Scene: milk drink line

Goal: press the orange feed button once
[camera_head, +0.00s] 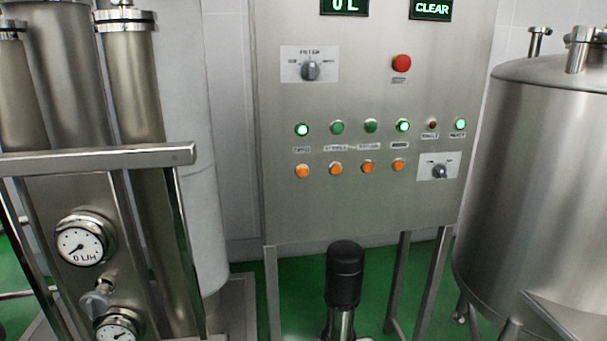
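A grey steel control panel (360,215) stands in the middle of the view. It carries a row of several orange buttons: the leftmost orange button (302,171), a second (336,169), a third (367,167) and a fourth (398,164). Small labels sit above them, too blurred to tell which one is the feed button. Green buttons or lamps line up above; the leftmost green one (302,129) glows brightly. Neither of my grippers is in view, and nothing touches the panel's buttons.
A red button (401,63), a filter selector (310,70) and a smaller selector (439,171) share the panel. A black-topped cylinder (344,275) stands before it. A steel tank (545,170) is at right; a gauge (82,242) and metal rail (95,159) are at left.

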